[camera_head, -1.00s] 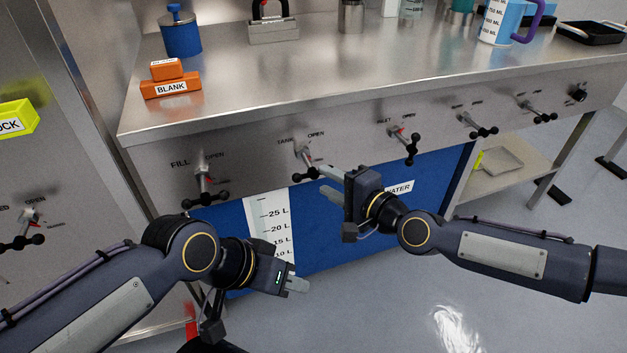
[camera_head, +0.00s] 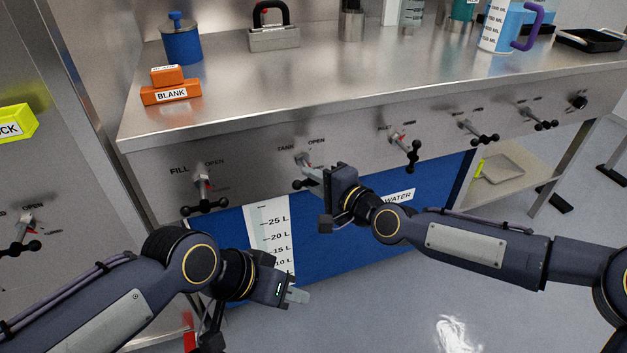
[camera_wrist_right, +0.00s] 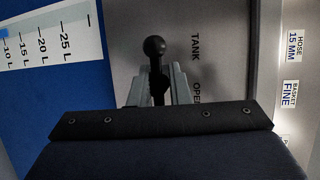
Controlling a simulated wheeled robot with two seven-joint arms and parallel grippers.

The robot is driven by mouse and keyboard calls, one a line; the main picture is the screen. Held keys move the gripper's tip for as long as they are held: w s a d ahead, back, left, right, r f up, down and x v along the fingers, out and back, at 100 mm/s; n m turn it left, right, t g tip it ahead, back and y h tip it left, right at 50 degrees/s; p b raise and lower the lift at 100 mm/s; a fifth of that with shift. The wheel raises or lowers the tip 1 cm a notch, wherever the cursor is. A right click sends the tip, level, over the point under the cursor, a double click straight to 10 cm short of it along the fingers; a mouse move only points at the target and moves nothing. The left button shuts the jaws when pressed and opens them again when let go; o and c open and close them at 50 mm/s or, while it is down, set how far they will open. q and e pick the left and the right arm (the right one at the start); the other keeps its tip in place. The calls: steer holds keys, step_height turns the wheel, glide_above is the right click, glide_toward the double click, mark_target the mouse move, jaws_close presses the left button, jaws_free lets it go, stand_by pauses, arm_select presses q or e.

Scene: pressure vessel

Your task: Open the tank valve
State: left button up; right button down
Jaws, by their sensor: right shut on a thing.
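The tank valve (camera_head: 301,161) is on the steel front panel, under the labels TANK and OPEN. Its black-knobbed handle (camera_head: 298,184) is partly hidden by my right gripper. My right gripper (camera_head: 314,174) is at the valve, its fingers around the handle. In the right wrist view the handle's black ball end (camera_wrist_right: 154,46) stands up between the two grey fingers (camera_wrist_right: 156,88), which are shut on the handle. My left gripper (camera_head: 296,295) is low in front of the blue tank, away from the valves; its finger gap cannot be made out.
The fill valve (camera_head: 204,192) is to the left and other valves (camera_head: 404,150) are to the right along the panel. The blue tank (camera_head: 340,235) with a litre scale (camera_head: 268,228) is below. Orange blocks (camera_head: 171,92) sit on the bench top. Open floor lies in front.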

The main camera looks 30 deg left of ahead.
steer(key=shift+s+f+n, duration=0.1)
steer(key=shift+f+n, duration=0.05)
steer(key=shift+n, duration=0.15)
steer(key=n+h+p, duration=0.2)
steer(key=shift+n+t+p, duration=0.3)
steer(key=shift+p, duration=0.1)
steer(key=n+t+h+p, duration=0.1)
steer(key=n+p, duration=0.1)
steer(key=n, duration=0.1)
steer(key=shift+s+h+p, duration=0.1)
steer(key=shift+h+p, duration=0.3)
steer(key=n+t+h+p, duration=0.1)
steer(key=n+p, duration=0.2)
steer(key=shift+t+h, duration=0.4)
steer(key=shift+w+d+f+n+t+h+p, duration=0.15)
steer(key=shift+n+t+h+p, duration=0.15)
steer(key=shift+n+t+p, duration=0.25)
steer(key=shift+w+d+r+n+t+h+p, duration=0.1)
steer(key=shift+n+t+h+p, duration=0.25)
steer(key=shift+n+p, duration=0.3)
steer(key=shift+f, duration=0.1)
steer(key=shift+w+t, duration=0.1)
steer(key=shift+t, duration=0.2)
steer(key=c, duration=1.5)
jaws_free()
steer(key=shift+o, duration=0.2)
